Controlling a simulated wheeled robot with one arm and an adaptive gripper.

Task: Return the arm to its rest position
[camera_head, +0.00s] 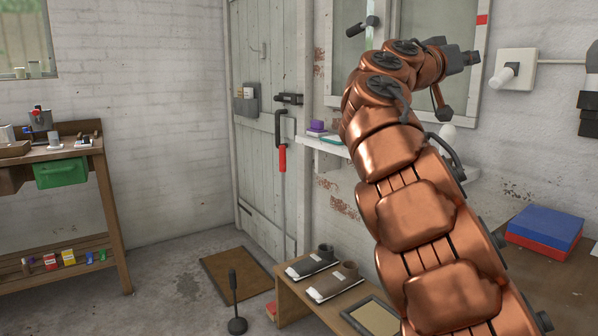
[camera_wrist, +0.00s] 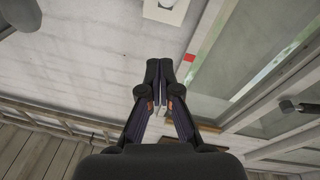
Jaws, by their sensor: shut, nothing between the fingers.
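My copper-coloured arm (camera_head: 415,215) rises from the lower right of the head view and bends at the top, in front of the window and wall. Its dark end is high at the right, close to the window frame in the picture; the fingers are not clear there. In the wrist view my gripper (camera_wrist: 160,68) is shut, its two dark fingertips together with nothing between them. Beyond them show the white wall and the window frame (camera_wrist: 205,48).
A blue and red box (camera_head: 545,226) lies on the right-hand worktop. A bench (camera_head: 290,300) with shoes stands below the arm.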

